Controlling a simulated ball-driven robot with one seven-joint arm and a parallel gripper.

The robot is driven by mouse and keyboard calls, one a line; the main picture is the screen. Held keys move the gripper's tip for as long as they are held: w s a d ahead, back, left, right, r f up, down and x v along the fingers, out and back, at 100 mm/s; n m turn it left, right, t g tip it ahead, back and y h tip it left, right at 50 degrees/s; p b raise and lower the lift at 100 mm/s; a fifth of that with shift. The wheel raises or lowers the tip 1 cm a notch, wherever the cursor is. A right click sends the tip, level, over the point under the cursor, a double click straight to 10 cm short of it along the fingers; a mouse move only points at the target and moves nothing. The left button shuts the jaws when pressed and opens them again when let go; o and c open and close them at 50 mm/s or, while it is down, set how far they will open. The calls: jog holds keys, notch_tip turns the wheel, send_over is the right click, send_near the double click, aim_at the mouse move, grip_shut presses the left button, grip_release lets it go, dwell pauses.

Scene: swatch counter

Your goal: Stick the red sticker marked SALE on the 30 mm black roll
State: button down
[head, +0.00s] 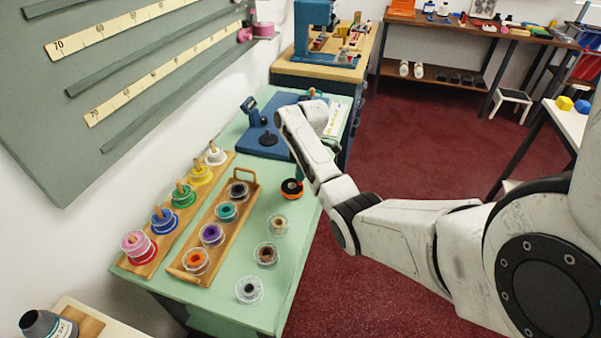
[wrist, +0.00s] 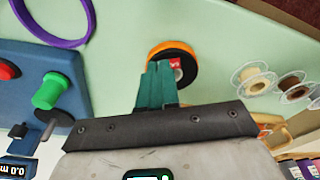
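My gripper (wrist: 157,66) points down with its two teal fingers together and no clear gap between them. In the wrist view a small red sticker (wrist: 176,63) with white letters, partly hidden, shows at the right fingertip. I cannot tell whether the fingers touch it. It appears over a round black thing with an orange rim (wrist: 184,49), which also stands on the counter below my gripper in the head view (head: 291,187). A dark roll (head: 238,190) sits at the far end of the wooden tray. No width marks can be read.
The tray (head: 176,272) also holds teal, purple and orange rolls. Left of it is a rack of coloured spools (head: 184,194). Several clear spools (head: 266,254) lie along the counter's right side. A blue device (head: 264,142) stands at the back. Some green counter lies bare between these.

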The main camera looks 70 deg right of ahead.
jog(key=shift+f, duration=0.5)
dwell(1.8)
jog(key=c, duration=1.3)
grip_release()
jog(key=shift+r, duration=0.1)
notch_tip(320, 180, up, 7)
jog(key=p, duration=0.6)
jog(key=shift+p, duration=0.3)
